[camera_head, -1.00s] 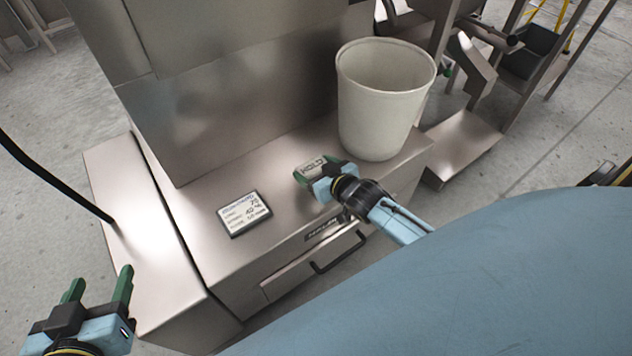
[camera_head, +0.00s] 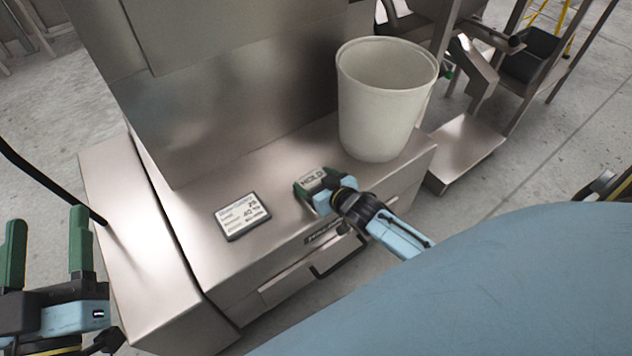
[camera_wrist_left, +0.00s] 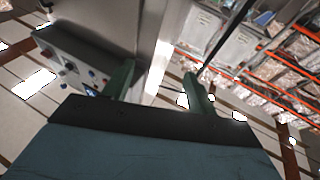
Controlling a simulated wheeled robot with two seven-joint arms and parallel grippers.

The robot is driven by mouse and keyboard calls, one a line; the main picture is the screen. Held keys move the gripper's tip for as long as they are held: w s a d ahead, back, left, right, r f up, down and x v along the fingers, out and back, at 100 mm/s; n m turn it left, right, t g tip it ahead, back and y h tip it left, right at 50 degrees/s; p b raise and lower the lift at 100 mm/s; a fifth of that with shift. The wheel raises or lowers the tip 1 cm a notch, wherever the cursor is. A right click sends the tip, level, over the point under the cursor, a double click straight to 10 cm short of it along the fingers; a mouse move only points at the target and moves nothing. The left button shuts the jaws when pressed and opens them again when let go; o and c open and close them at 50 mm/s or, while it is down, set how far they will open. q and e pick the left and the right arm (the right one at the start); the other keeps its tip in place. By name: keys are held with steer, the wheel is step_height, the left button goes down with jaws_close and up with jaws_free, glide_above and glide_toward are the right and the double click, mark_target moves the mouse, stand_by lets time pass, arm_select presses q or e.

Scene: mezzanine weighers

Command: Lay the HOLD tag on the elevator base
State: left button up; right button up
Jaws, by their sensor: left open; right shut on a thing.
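The HOLD tag (camera_head: 314,180) is a small pale plate with dark lettering. My right gripper (camera_head: 312,188) is shut on it, with green fingers at its sides, low over the steel elevator base (camera_head: 285,160). I cannot tell whether the tag touches the surface. My left gripper (camera_head: 46,248) is open and empty at the lower left of the head view, beside the base. Its green fingers also show spread apart in the left wrist view (camera_wrist_left: 160,88).
A white bucket (camera_head: 378,110) stands on the base to the right of the tag. A drawer with a dark handle (camera_head: 338,258) is on the front face. A steel housing (camera_head: 230,100) rises behind.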

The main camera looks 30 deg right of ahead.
steer(key=o, duration=1)
steer(key=shift+f, duration=0.1)
steer(key=shift+c, duration=0.2)
